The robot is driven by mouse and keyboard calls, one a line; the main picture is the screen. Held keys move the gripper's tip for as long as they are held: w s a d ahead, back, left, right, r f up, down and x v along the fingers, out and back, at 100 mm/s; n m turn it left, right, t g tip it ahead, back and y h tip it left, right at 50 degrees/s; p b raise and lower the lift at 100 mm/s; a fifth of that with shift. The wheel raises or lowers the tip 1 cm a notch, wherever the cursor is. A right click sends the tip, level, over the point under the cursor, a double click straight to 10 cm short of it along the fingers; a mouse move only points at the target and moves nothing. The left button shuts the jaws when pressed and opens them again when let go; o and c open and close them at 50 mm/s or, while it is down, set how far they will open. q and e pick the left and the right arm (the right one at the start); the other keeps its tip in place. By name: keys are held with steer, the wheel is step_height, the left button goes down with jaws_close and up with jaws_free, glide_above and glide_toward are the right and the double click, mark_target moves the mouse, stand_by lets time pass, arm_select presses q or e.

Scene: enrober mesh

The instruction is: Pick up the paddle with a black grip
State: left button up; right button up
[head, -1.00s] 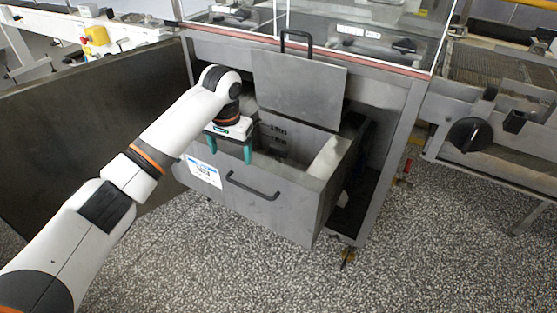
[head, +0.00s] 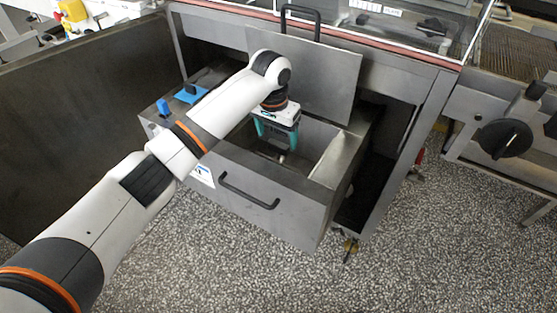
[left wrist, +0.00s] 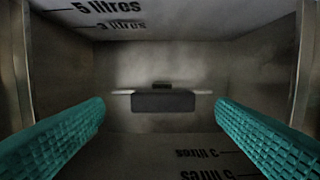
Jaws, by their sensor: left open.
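My left gripper (head: 276,140) is open and points down into the open-topped steel tank (head: 305,190). In the left wrist view its teal fingers stand apart with nothing between their tips. Beyond them, low in the tank, lies a dark, flat rectangular piece (left wrist: 163,102) with a small black block on it and pale strips at both sides. It looks like a paddle with a black grip, but I cannot be sure. It sits roughly midway between the fingers, apart from them. In the head view the gripper mostly hides it. My right gripper is not in view.
Steel walls marked in litres (left wrist: 110,8) close in around the gripper. A raised steel lid (head: 320,80) stands behind it. A blue plate with a dark knob (head: 190,95) and a small blue piece (head: 163,107) are at the tank's left. A bar handle (head: 248,192) is on the front.

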mark_target(279, 144)
arm_select(q)
steer(key=shift+w+f, duration=0.15)
steer(key=shift+f, duration=0.6)
steer(key=f, duration=0.1)
steer(key=f+b, duration=0.1)
steer(key=f, duration=0.2)
steer(key=shift+w+d+f, duration=0.1)
steer(key=shift+d+f, duration=0.2)
steer(key=shift+f, duration=0.1)
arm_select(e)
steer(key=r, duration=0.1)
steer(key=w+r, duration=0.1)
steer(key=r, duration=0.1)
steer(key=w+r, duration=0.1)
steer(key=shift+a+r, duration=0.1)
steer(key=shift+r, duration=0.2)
arm_select(q)
steer(key=shift+c, duration=0.6)
steer(key=shift+r, duration=0.1)
steer(key=c, duration=0.9)
